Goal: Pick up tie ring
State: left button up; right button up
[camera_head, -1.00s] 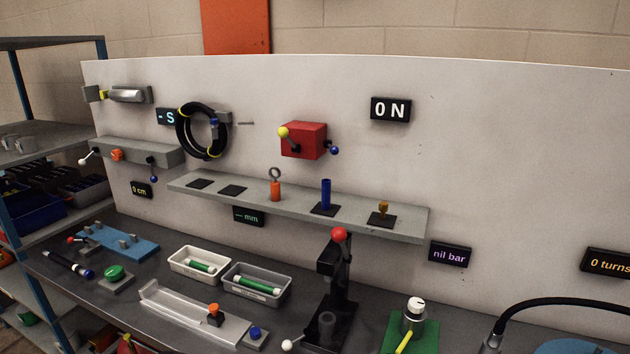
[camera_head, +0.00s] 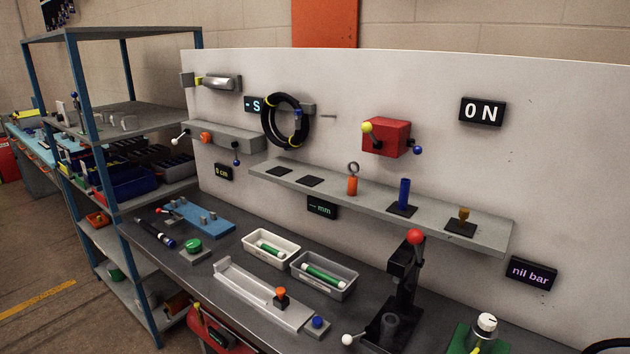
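Two things look ring-like, and I cannot tell for sure which is the tie ring. A black hose coil (camera_head: 286,121) with yellow bands hangs on the pale back panel, left of centre. A small orange piece with a grey ring on top (camera_head: 352,180) stands upright on the grey wall shelf (camera_head: 330,187). Neither of my grippers is in view, and nothing is seen touching either thing.
A blue-posted rack (camera_head: 110,140) stands at the left. The dark bench holds a white tray (camera_head: 295,237), a grey tray (camera_head: 348,291), a blue fixture (camera_head: 232,229) and a black press with a red knob (camera_head: 415,237). A red lever box (camera_head: 386,136) is on the panel.

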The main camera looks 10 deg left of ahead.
aim_at(352, 180)
jog(key=i+j, duration=0.3)
jog(key=j, duration=0.2)
jog(key=i+j+z, duration=0.2)
jog(key=j+z, duration=0.15)
jog(key=i+j+z, duration=0.1)
jog(key=j+z, duration=0.3)
jog(key=i+j+z, duration=0.1)
jog(key=j+z, duration=0.25)
jog(key=j, duration=0.15)
